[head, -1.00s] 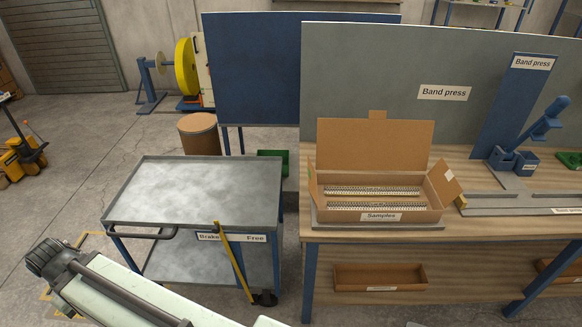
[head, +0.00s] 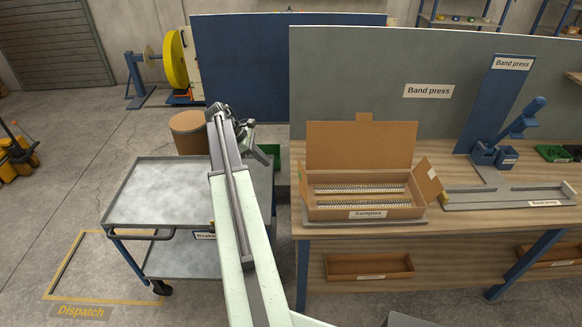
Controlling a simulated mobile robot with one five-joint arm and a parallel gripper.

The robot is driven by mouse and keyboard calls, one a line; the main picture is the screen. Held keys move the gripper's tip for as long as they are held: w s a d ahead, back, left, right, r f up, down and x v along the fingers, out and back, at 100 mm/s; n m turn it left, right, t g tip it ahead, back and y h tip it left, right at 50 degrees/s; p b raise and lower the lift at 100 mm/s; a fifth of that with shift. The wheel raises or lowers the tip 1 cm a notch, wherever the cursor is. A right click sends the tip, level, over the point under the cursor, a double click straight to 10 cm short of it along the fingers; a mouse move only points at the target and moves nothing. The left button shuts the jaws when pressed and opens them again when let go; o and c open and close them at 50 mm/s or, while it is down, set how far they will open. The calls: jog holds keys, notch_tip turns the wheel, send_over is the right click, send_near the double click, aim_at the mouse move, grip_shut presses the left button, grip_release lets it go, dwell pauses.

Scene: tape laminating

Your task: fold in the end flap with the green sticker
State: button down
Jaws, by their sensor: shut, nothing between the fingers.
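The brown cardboard box (head: 332,211), labelled "Samples", stands open on a grey plate on the wooden bench. Its large lid (head: 360,146) stands upright at the back. The right end flap (head: 428,178) leans outward and bears a pale sticker (head: 432,173). The left end flap (head: 304,184) stands up, seen nearly edge-on; I cannot make out a green sticker on it. Silvery rows of samples (head: 358,188) lie inside the box. My gripper (head: 264,157) is shut and empty, raised left of the box and apart from it; its fingertips are small and dark.
A grey metal cart (head: 150,190) stands to the left, partly behind my arm. A blue band press (head: 487,153) and its rail (head: 480,203) are right of the box. A grey board (head: 340,80) rises behind the bench. An open tray (head: 370,268) sits on the lower shelf.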

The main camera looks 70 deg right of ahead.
jog(key=b, duration=0.7)
send_near(303, 182)
jog(key=f, duration=0.1)
jog(key=s+f, duration=0.1)
jog(key=shift+d+f, duration=0.2)
jog(key=shift+f, duration=0.15)
